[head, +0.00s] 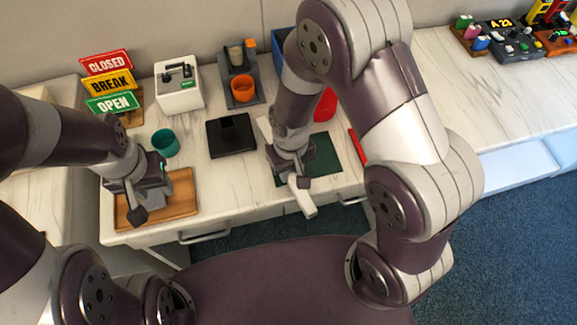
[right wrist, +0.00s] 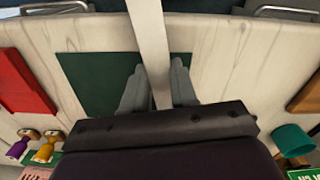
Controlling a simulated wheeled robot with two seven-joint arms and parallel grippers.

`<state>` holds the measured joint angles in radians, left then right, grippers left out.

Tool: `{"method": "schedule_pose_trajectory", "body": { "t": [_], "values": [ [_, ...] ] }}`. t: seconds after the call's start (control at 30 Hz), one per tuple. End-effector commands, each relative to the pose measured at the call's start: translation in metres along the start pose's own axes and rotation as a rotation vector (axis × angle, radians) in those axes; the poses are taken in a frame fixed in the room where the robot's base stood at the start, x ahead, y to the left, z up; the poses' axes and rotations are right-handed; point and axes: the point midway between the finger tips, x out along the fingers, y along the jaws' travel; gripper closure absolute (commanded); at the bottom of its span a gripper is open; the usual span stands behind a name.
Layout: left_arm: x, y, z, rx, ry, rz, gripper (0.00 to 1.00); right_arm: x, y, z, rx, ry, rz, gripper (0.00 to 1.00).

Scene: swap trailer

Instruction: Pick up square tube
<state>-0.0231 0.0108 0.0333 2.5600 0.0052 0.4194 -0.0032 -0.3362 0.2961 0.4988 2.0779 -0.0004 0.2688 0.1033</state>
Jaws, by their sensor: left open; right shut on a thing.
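The square tube is a pale, straight bar (head: 304,203) (right wrist: 148,35). My right gripper (head: 299,178) is shut on it, and the tube sticks out past the counter's front edge in the head view. In the right wrist view, the tube runs between the two grey fingers (right wrist: 157,88) and out of the top of the picture. A dark green mat (head: 325,160) (right wrist: 85,78) lies below the right gripper. My left gripper (head: 138,208) is open and empty over the wooden tray (head: 184,196).
A teal cup (head: 165,143) stands behind the tray. A black stand (head: 231,135) sits between tray and mat. Red objects (head: 356,146) lie right of the mat. Signs (head: 110,82), a white box (head: 179,91) and an orange cup (head: 243,89) line the back.

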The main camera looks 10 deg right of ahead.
Motion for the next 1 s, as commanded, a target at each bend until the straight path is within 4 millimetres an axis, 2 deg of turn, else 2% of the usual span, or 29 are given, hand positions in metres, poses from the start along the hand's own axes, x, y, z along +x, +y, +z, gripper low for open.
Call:
{"method": "schedule_pose_trajectory", "body": {
  "t": [0.23, 0.6, 0.8, 1.0],
  "values": [
    [-0.007, 0.0, -0.001, 0.0, 0.0, 0.0, 0.57, -0.04, 0.0, -0.001, 0.0, 0.005, -0.001, 1.0],
    [-0.014, 0.0, -0.002, 0.0, 0.0, 0.0, 0.57, -0.089, 0.063, 0.059, 0.007, 0.004, 0.0, 1.0],
    [-0.016, 0.0, -0.002, 0.0, 0.0, 0.0, 0.57, -0.104, 0.082, 0.077, 0.003, 0.002, 0.0, 1.0],
    [-0.016, 0.0, -0.002, 0.0, 0.0, 0.0, 0.57, -0.106, 0.085, 0.081, -0.001, 0.0, 0.0, 1.0]
  ]
}}
